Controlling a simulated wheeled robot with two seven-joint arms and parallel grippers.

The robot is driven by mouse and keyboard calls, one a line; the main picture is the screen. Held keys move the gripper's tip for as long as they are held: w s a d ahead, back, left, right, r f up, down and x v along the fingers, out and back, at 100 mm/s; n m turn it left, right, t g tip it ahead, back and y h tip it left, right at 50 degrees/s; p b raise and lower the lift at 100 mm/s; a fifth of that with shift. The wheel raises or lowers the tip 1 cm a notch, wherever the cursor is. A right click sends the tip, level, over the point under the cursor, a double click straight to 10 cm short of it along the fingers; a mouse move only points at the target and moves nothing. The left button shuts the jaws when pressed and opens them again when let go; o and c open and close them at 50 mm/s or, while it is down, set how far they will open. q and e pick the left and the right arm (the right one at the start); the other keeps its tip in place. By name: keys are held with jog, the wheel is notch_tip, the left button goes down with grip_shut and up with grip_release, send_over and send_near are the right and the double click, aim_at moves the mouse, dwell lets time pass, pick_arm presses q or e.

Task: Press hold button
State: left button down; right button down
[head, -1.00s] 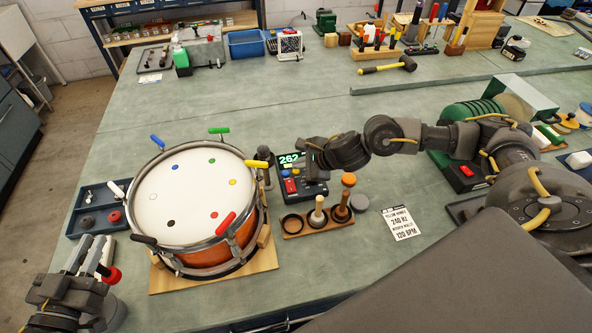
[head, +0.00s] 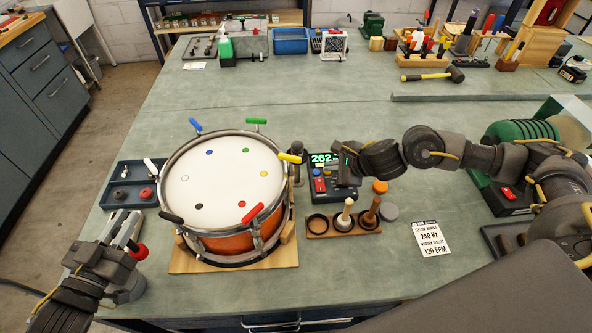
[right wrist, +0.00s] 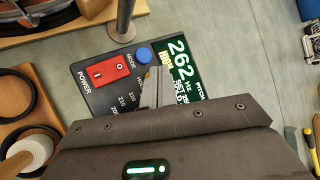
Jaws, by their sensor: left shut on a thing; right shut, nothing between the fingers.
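The tuner box (head: 319,186) stands on the bench right of the drum, its green display (head: 323,158) reading 262. The right wrist view shows the display (right wrist: 181,62), a red power switch (right wrist: 110,69) and a blue mode button (right wrist: 145,55). My right gripper (right wrist: 152,87) is shut and empty over the panel, below the blue button in that view. I cannot tell if it touches; no hold button shows clearly. My left gripper (head: 134,240) is shut on a red-ended item (head: 139,251) left of the drum.
The drum (head: 225,190) has coloured keys around its rim. A wooden holder (head: 343,226) with mallets stands just in front of the tuner. A printed card (head: 431,238) lies to the right.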

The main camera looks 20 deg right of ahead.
dwell(0.5)
jog(key=shift+r, duration=0.5)
notch_tip(320, 180, up, 6)
jog(key=p, duration=0.4)
dwell(0.3)
dwell(0.4)
